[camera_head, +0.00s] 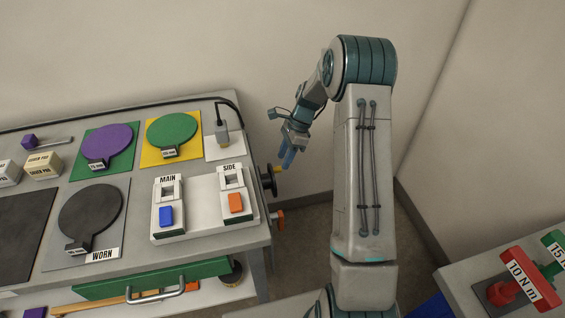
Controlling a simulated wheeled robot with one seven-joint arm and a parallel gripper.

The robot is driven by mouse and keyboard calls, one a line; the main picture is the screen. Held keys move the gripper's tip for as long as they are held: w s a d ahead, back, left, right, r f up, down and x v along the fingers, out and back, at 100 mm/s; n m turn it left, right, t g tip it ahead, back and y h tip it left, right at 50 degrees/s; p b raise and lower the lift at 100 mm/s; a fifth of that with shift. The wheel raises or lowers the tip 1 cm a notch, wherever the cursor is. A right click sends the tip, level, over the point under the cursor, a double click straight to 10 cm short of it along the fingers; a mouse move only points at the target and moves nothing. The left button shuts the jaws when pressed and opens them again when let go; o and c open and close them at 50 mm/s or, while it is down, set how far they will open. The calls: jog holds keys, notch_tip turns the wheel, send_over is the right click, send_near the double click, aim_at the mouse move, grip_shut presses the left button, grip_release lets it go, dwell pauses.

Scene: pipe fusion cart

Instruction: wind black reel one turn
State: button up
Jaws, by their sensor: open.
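The black reel (268,182) is mounted on the right side of the cart (195,253), just below its top edge. It is seen nearly edge-on, with a small yellow knob (279,169) at its upper right. My gripper (288,158) points down at the right of the cart, just above and right of the yellow knob. Its blue fingers look close to the knob, but whether they touch it cannot be told. The gripper is open and nothing shows in it. The reel's far face is hidden.
An orange-red handle (278,219) sticks out of the cart's side below the reel. A panel with MAIN (166,215) and SIDE (235,203) switches lies on the cart top. A second table with a red 10 N m tool (528,277) stands at the lower right.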

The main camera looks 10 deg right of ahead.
jog(key=shift+x, duration=1.45)
jog(key=shift+c, duration=0.2)
grip_shut()
jog(key=shift+t+b, duration=0.4)
jog(key=shift+b, duration=0.25)
